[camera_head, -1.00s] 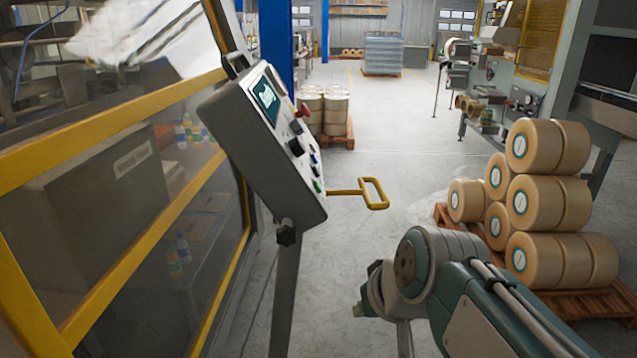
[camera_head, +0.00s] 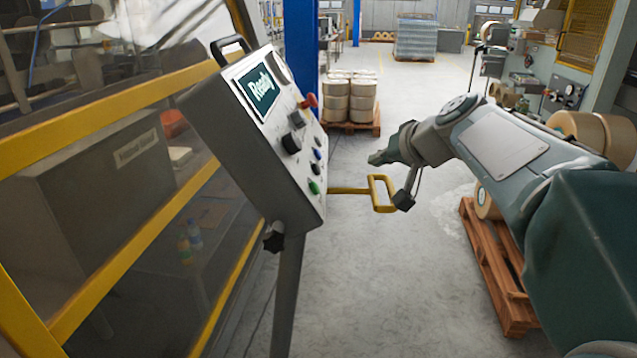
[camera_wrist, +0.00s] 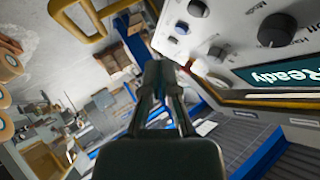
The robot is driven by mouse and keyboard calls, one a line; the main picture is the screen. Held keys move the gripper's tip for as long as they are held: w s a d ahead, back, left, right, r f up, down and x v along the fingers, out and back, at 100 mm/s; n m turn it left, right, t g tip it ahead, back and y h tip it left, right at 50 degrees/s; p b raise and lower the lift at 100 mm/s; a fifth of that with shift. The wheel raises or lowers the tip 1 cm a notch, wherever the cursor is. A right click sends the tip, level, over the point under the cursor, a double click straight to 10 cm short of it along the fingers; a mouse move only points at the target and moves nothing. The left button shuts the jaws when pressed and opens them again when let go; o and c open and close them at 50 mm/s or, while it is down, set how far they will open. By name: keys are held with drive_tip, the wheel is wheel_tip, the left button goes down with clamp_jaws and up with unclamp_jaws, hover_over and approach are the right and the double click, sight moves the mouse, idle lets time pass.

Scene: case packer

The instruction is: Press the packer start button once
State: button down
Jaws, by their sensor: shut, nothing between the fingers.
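The grey control panel (camera_head: 225,130) stands tilted on a post at left centre, its screen (camera_head: 262,91) reading "Ready". Its face carries a red mushroom button (camera_head: 309,101), dark knobs (camera_head: 291,143), a blue button (camera_head: 317,155) and, lowest, a green button (camera_head: 313,187). No start label is readable. My gripper (camera_head: 376,159) is shut and empty, right of the panel and apart from it, pointing left. In the wrist view my gripper (camera_wrist: 160,68) points past the panel's edge; the screen (camera_wrist: 280,73) and knobs (camera_wrist: 278,28) show right of it. I cannot make out the green button there.
A yellow handle (camera_head: 382,194) sticks out right of the panel, just below my gripper. A yellow-framed guard (camera_head: 105,105) fills the left. Rolls on a pallet (camera_head: 495,262) stand behind my arm at right. The floor (camera_head: 400,285) ahead is open.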

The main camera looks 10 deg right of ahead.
sight(315, 187)
drive_tip(key=w+a+f, duration=0.1)
drive_tip(key=a+f, duration=0.3)
drive_tip(key=a, duration=0.4)
drive_tip(key=shift+w+a+f, duration=0.15)
drive_tip(key=shift+w+f, duration=0.05)
drive_tip(key=shift+f, duration=0.05)
idle(0.4)
drive_tip(key=shift+a, duration=0.15)
idle(1.0)
drive_tip(key=shift+a+f, duration=0.1)
drive_tip(key=shift+a, duration=0.05)
drive_tip(key=shift+w+a+f, duration=0.1)
drive_tip(key=shift+a+f, duration=0.15)
drive_tip(key=shift+a, duration=0.1)
idle(0.7)
idle(0.4)
drive_tip(key=shift+d+r, duration=0.4)
drive_tip(key=shift+d, duration=0.3)
